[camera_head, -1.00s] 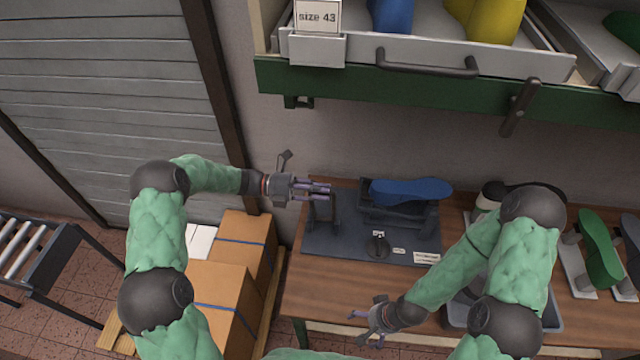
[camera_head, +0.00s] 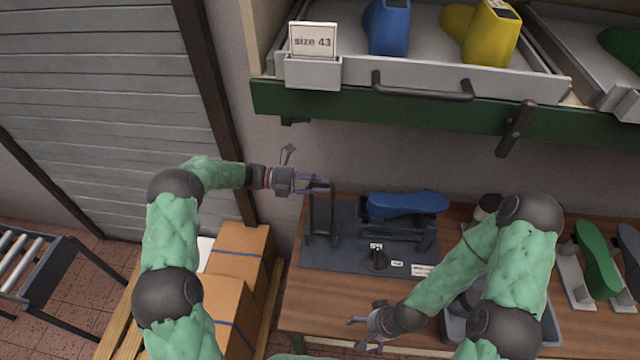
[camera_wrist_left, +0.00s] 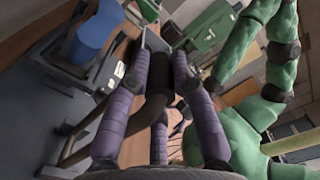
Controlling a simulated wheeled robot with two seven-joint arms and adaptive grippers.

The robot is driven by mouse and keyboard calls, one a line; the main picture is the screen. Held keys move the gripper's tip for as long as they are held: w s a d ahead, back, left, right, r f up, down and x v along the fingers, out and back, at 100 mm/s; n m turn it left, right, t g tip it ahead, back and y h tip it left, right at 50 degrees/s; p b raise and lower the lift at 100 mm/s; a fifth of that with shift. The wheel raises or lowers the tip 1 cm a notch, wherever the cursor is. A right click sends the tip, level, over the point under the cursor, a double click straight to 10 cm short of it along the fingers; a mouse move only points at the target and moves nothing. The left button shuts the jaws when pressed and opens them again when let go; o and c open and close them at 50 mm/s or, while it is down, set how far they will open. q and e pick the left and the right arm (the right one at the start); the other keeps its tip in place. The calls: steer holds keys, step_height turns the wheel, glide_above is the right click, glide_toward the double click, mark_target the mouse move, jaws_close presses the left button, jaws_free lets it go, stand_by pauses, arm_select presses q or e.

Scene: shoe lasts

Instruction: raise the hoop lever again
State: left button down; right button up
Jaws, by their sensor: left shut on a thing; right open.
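The hoop lever (camera_head: 333,218) is a dark hoop at the left end of the grey fixture plate (camera_head: 345,262) on the bench. It stands up from the plate. My left gripper (camera_head: 320,184) is shut on its top bar. In the left wrist view the dark grip of the hoop lever (camera_wrist_left: 158,78) lies between the purple fingers (camera_wrist_left: 150,100). A blue shoe last (camera_head: 408,204) lies on the dark holder to the right of the hoop. My right gripper (camera_head: 357,334) is open and empty over the bench's front edge.
A dark knob (camera_head: 376,260) sits on the plate's front part. Cardboard boxes (camera_head: 225,300) stand left of the bench. An open drawer (camera_head: 440,70) marked size 43 hangs above. A grey bin (camera_head: 548,322) is partly behind my right arm.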

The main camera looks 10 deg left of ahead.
arm_select(q)
steer(key=shift+w, duration=0.1)
steer(key=c, duration=1.1)
jaws_free()
steer(key=shift+w, duration=0.1)
steer(key=shift+o, duration=0.2)
steer(key=shift+w, duration=0.1)
arm_select(e)
steer(key=shift+w, duration=0.2)
steer(key=shift+s, duration=0.1)
arm_select(q)
steer(key=shift+a, duration=0.25)
steer(key=a, duration=1.1)
steer(key=shift+a, duration=0.25)
steer(key=shift+f, duration=0.1)
